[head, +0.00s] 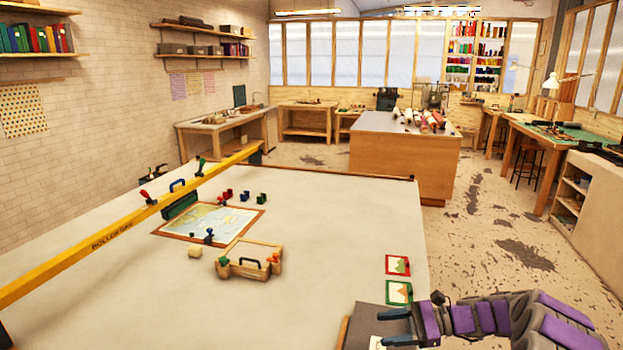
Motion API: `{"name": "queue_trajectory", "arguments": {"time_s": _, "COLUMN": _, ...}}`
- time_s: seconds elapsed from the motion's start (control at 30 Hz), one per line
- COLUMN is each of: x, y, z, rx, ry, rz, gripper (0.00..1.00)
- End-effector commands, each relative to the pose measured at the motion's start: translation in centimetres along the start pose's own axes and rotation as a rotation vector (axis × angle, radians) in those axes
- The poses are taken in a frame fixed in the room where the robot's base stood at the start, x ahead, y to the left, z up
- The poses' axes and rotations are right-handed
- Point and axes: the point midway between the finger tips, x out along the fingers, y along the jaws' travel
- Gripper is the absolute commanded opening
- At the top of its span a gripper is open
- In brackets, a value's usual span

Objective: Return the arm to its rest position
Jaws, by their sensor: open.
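My arm (487,318), purple and grey, reaches in from the lower right corner. My gripper (384,328) points left at its end, with its two dark fingers apart and nothing seen between them. It is over or beside a dark grey panel (372,317) near the right front of the large pale table (330,240). A small white card with a picture shows by the lower finger. I cannot tell how high the gripper is above the panel.
A red card (397,265) and a green card (399,292) lie just beyond the gripper. A wooden box (250,262) and a map board (212,222) lie further left. A yellow beam (130,225) crosses the left side. Rolls (432,121) lie on the far bench (405,150). Open floor is right.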

Motion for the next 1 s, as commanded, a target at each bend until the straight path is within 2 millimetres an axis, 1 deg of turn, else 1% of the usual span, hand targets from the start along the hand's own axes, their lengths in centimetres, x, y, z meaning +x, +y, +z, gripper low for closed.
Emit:
{"name": "queue_trajectory", "arguments": {"time_s": 0.03, "x": 1.1, "y": 0.7, "z": 1.8, "rx": -0.032, "ry": 0.013, "rz": 0.043, "gripper": 0.55}}
{"name": "queue_trajectory", "arguments": {"time_s": 0.07, "x": 1.7, "y": 1.0, "z": 2.7, "rx": -0.052, "ry": 0.023, "rz": 0.067, "gripper": 0.55}}
{"name": "queue_trajectory", "arguments": {"time_s": 0.2, "x": 4.1, "y": 3.5, "z": 6.3, "rx": -0.135, "ry": 0.072, "rz": 0.178, "gripper": 0.55}}
{"name": "queue_trajectory", "arguments": {"time_s": 0.27, "x": 4.9, "y": 4.8, "z": 7.7, "rx": -0.174, "ry": 0.094, "rz": 0.226, "gripper": 0.55}}
{"name": "queue_trajectory", "arguments": {"time_s": 0.37, "x": 6.2, "y": 7.1, "z": 9.9, "rx": -0.237, "ry": 0.129, "rz": 0.311, "gripper": 0.55}}
{"name": "queue_trajectory", "arguments": {"time_s": 0.5, "x": 7.3, "y": 10.6, "z": 12.6, "rx": -0.331, "ry": 0.184, "rz": 0.424, "gripper": 0.55}}
{"name": "queue_trajectory", "arguments": {"time_s": 0.57, "x": 7.6, "y": 12.2, "z": 13.5, "rx": -0.372, "ry": 0.210, "rz": 0.473, "gripper": 0.55}}
{"name": "queue_trajectory", "arguments": {"time_s": 0.63, "x": 7.9, "y": 14.2, "z": 14.5, "rx": -0.417, "ry": 0.236, "rz": 0.532, "gripper": 0.55}}
{"name": "queue_trajectory", "arguments": {"time_s": 0.77, "x": 7.9, "y": 17.8, "z": 16.1, "rx": -0.508, "ry": 0.290, "rz": 0.638, "gripper": 0.55}}
{"name": "queue_trajectory", "arguments": {"time_s": 0.87, "x": 7.6, "y": 20.4, "z": 17.0, "rx": -0.580, "ry": 0.337, "rz": 0.717, "gripper": 0.55}}
{"name": "queue_trajectory", "arguments": {"time_s": 1.0, "x": 6.7, "y": 24.2, "z": 18.0, "rx": -0.676, "ry": 0.398, "rz": 0.830, "gripper": 0.55}}
